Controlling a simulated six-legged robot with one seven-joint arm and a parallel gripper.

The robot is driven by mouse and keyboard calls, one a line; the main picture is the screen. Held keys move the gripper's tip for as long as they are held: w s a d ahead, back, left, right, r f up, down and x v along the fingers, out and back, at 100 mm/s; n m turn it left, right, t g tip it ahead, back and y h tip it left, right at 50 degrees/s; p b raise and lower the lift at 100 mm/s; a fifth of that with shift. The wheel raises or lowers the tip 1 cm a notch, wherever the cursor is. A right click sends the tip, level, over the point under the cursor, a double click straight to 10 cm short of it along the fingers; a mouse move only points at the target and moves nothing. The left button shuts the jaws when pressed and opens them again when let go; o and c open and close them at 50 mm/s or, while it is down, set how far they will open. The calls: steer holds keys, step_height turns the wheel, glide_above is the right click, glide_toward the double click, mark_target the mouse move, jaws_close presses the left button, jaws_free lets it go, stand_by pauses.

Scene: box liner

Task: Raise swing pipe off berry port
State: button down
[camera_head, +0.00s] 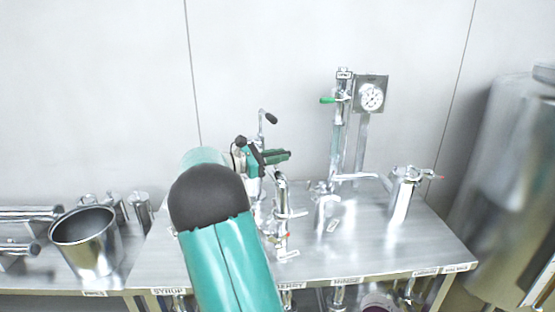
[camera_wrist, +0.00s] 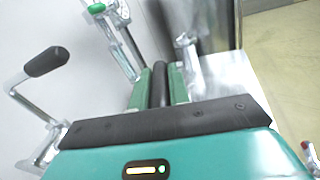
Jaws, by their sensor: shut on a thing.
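The swing pipe (camera_head: 282,190) is a curved chrome pipe standing above the BERRY label (camera_head: 291,286) at the table's front edge. Its lower end comes down at the berry port (camera_head: 287,254); I cannot tell whether it is seated or apart. My gripper (camera_head: 284,156) is just above the pipe's bend, partly behind my arm. In the wrist view my gripper (camera_wrist: 161,80) has its two green fingers shut on a black bar handle (camera_wrist: 160,88), which appears to belong to the swing pipe. The handle's join to the pipe is hidden.
A crank with a black knob (camera_head: 270,118) rises close behind my gripper; it also shows in the wrist view (camera_wrist: 46,62). A gauge (camera_head: 371,96), a green-handled column (camera_head: 341,110) and a steel canister (camera_head: 402,192) stand right. A steel pot (camera_head: 88,245) is left.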

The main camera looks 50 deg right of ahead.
step_height(320, 180, up, 7)
steer(key=w+d+n, duration=0.1)
steer(key=w, duration=0.1)
steer(key=shift+w+d+f+n, duration=0.15)
steer(key=shift+w+d+n, duration=0.05)
steer(key=shift+n, duration=0.2)
steer(key=c, duration=1.4)
jaws_free()
steer(key=shift+f, duration=0.1)
steer(key=shift+o, duration=0.4)
steer(key=shift+a, duration=0.1)
steer(key=v, duration=1.3)
steer(key=shift+w+a, duration=0.15)
steer(key=shift+a, duration=0.15)
